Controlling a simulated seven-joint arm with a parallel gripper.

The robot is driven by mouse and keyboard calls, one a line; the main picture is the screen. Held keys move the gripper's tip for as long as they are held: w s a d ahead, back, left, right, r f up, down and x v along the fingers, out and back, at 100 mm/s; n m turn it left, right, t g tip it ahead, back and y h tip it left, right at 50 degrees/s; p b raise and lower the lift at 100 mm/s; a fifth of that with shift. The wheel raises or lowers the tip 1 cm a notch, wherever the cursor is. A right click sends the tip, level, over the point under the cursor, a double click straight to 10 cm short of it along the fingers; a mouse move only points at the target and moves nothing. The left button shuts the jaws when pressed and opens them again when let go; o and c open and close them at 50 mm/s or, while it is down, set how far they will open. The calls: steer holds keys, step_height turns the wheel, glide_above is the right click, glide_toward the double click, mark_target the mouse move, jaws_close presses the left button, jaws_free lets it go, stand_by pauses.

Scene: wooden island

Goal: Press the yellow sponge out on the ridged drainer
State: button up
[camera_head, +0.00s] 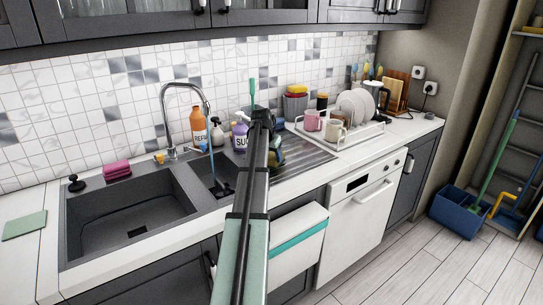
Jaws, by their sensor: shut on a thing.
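The ridged drainer (302,156) is the grooved dark grey surface to the right of the small sink bowl. My arm reaches up across the middle of the view and bends down towards the drainer. My gripper (277,158) is partly hidden behind the arm, low over the drainer's left part.
A dish rack (340,135) with plates and mugs stands right of the drainer. An orange bottle (198,127), a purple-labelled bottle (240,136) and the tap (168,120) stand behind the sink (130,212). Pink sponges (116,170) lie at the sink's back left.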

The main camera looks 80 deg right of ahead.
mark_target(272, 157)
steer(key=shift+f, duration=0.55)
stand_by(0.9)
steer(key=shift+r, duration=0.1)
steer(key=shift+r, duration=3.45)
steer(key=w+a+n+t, duration=0.1)
steer(key=w+a+n, duration=0.1)
steer(key=w+a, duration=0.85)
steer(key=w+a+n+t, duration=0.15)
steer(key=w+a, duration=0.35)
steer(key=w, duration=1)
steer(key=w+a+n, duration=0.3)
steer(key=w+a, duration=0.5)
steer(key=w, duration=0.4)
steer(key=w+a+n+t, duration=0.1)
steer(key=w+a+n, duration=0.1)
steer(key=w+a, duration=0.65)
steer(key=w+a+r+n+t+y, duration=0.1)
steer(key=w+a+n, duration=0.15)
steer(key=a, duration=1.15)
steer(key=w+a+n, duration=0.2)
steer(key=w+a, duration=0.4)
steer(key=a, duration=0.6)
steer(key=a+n+t+y, duration=0.1)
steer(key=a+n, duration=0.4)
steer(key=a, duration=2.2)
steer(key=shift+f+y, duration=0.15)
steer(key=shift+y, duration=0.35)
